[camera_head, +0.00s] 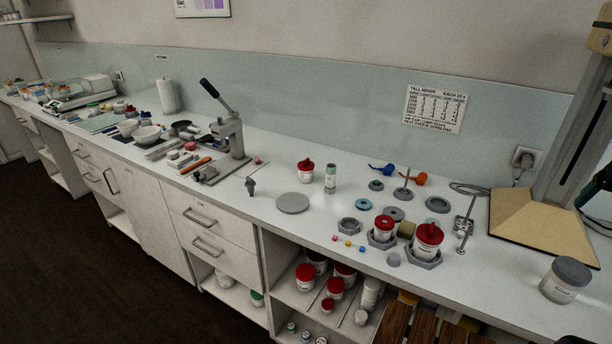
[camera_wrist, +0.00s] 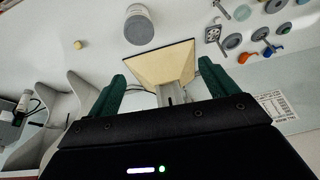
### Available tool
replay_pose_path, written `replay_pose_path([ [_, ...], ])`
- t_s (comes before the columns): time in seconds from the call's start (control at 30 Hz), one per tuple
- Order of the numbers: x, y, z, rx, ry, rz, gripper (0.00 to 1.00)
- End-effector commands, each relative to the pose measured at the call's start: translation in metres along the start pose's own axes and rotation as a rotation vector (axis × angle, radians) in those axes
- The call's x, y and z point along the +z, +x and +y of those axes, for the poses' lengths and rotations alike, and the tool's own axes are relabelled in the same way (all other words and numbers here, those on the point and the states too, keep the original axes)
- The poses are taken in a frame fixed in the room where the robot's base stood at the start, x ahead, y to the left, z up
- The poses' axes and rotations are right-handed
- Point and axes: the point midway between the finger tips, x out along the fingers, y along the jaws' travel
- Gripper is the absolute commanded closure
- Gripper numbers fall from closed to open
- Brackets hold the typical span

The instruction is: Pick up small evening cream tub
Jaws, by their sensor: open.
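Several labelled tubs are in the head view, but their print is too small to read, so I cannot tell which is the small evening cream tub. A white tub with a red lid (camera_head: 305,171) stands on the counter beside a slim green-topped cylinder (camera_head: 331,178). Two more red-lidded tubs, one smaller (camera_head: 383,230) and one larger (camera_head: 428,241), sit in grey holders. A grey-lidded jar (camera_head: 565,281) stands at the right; the wrist view shows it too (camera_wrist: 138,27). My gripper (camera_wrist: 162,70) is open, its green fingers apart with nothing held between them.
More red-lidded tubs (camera_head: 306,277) fill the shelf below the counter. A press with a lever (camera_head: 228,135) stands left of centre. A beige board (camera_head: 545,225) lies under a tall stand at the right. Counter around the grey disc (camera_head: 292,203) is fairly clear.

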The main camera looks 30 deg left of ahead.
Motion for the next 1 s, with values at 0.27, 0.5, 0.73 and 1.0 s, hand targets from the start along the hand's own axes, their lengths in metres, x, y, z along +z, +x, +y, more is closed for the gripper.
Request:
replay_pose_path([
  [0.27,-0.079,0.0,-0.051,-0.094,0.208,-0.045,0.15],
  [0.5,-0.142,0.011,-0.109,-0.154,0.406,-0.107,0.15],
  [0.73,-0.193,0.03,-0.179,-0.189,0.593,-0.178,0.15],
  [1.0,-0.235,0.064,-0.275,-0.197,0.807,-0.268,0.15],
])
